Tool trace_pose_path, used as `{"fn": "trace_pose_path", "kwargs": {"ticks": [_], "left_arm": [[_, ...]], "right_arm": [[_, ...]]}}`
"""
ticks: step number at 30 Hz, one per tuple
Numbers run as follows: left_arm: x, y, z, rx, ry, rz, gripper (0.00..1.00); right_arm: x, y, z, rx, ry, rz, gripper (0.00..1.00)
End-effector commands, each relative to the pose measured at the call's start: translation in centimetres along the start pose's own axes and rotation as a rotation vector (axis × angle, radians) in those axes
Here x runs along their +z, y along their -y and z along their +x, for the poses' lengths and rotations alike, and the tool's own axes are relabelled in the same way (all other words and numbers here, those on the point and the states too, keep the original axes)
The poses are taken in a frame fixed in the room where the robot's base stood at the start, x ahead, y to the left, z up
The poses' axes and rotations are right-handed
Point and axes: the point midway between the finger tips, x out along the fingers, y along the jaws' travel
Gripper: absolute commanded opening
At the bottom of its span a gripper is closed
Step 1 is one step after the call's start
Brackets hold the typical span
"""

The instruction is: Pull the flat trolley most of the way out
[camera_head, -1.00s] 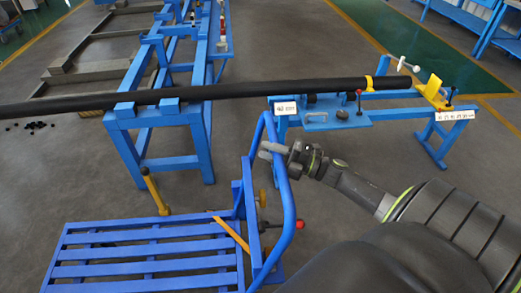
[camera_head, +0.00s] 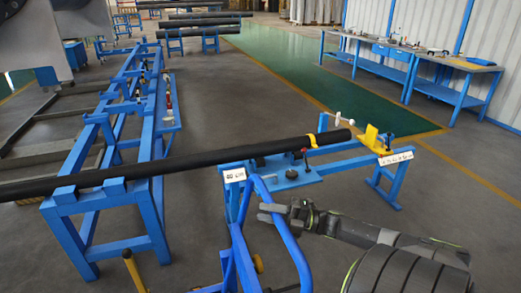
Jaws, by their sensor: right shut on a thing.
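The flat trolley shows only in part, at the bottom middle. Its blue bent-tube push handle (camera_head: 291,246) rises there, and its slatted deck is almost wholly below the picture. My right gripper (camera_head: 268,212) reaches in from the right and is shut on the handle's tube near its upper part. My left gripper is not in view.
A long black pipe (camera_head: 200,160) lies across a blue stand (camera_head: 105,242) and a blue bench (camera_head: 345,160) just behind the handle. A yellow post (camera_head: 132,268) stands at the lower left. Grey floor is open at right; blue worktables (camera_head: 455,95) stand farther back.

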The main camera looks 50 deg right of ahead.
Motion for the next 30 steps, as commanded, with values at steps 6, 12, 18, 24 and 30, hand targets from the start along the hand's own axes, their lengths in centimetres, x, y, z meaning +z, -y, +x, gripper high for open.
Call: {"fn": "trace_pose_path", "kwargs": {"ticks": [6,12,18,24,30], "left_arm": [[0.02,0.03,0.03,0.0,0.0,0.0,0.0],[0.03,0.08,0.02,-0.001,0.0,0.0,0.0],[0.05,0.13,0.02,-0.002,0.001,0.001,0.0],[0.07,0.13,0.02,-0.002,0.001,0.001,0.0],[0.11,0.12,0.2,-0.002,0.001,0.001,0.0]], "right_arm": [[0.18,0.0,-0.44,-0.002,0.002,0.002,0.0],[0.17,0.0,-0.43,-0.002,0.002,0.001,0.0],[0.15,-0.01,-0.4,-0.001,0.001,0.001,0.42],[0.13,-0.04,-0.36,0.0,0.0,0.001,0.47],[0.14,0.06,-0.92,-0.002,0.0,0.001,0.47]]}}
